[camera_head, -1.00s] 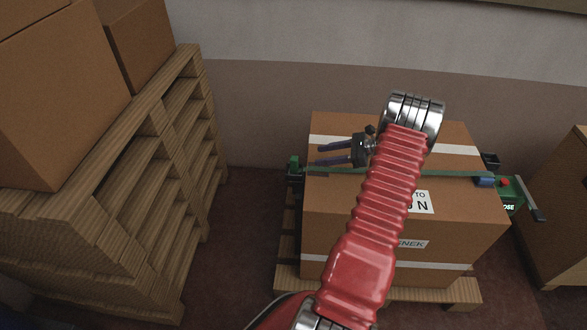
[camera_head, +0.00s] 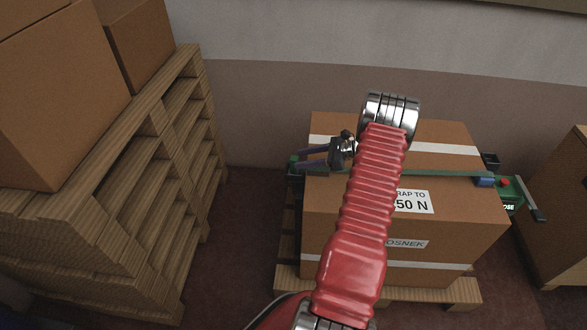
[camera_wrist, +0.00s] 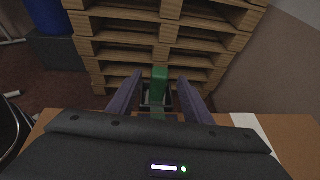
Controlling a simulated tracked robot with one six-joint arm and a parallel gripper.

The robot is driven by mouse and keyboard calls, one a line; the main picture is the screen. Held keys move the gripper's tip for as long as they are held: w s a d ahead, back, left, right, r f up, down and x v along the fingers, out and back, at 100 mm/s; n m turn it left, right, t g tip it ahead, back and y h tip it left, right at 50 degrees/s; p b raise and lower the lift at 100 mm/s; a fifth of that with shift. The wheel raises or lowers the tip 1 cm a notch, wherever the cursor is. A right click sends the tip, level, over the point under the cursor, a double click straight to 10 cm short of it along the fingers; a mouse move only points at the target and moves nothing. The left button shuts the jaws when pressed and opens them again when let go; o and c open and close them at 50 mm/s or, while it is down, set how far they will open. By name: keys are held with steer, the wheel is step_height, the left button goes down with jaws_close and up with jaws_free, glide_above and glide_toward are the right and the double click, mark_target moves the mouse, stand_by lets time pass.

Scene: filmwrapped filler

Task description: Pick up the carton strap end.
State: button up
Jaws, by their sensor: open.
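A green strap (camera_head: 440,174) runs across the top of the brown carton (camera_head: 328,225). Its green end (camera_wrist: 160,78) stands up at the carton's left edge, seen in the wrist view between my two fingers. In the head view the strap end (camera_head: 292,164) is small and partly covered by my fingers. My gripper (camera_head: 297,160) points left over the carton's left edge; it also shows in the wrist view (camera_wrist: 160,77). Its purple fingers are open, one on each side of the strap end, with a gap visible on both sides. My red arm hides the middle of the carton and strap.
A green device (camera_head: 510,197) with a red button and a lever sits at the carton's right side. The carton stands on a pallet (camera_head: 455,291). Stacked pallets (camera_head: 170,165) with cartons stand at left; open floor (camera_head: 236,235) lies between. Another carton (camera_head: 560,215) is at far right.

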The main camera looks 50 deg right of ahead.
mark_target(294, 160)
steer(key=x, duration=0.4)
steer(key=shift+w+a+f, duration=0.1)
steer(key=shift+f, duration=0.05)
stand_by(0.4)
jaws_close()
stand_by(0.3)
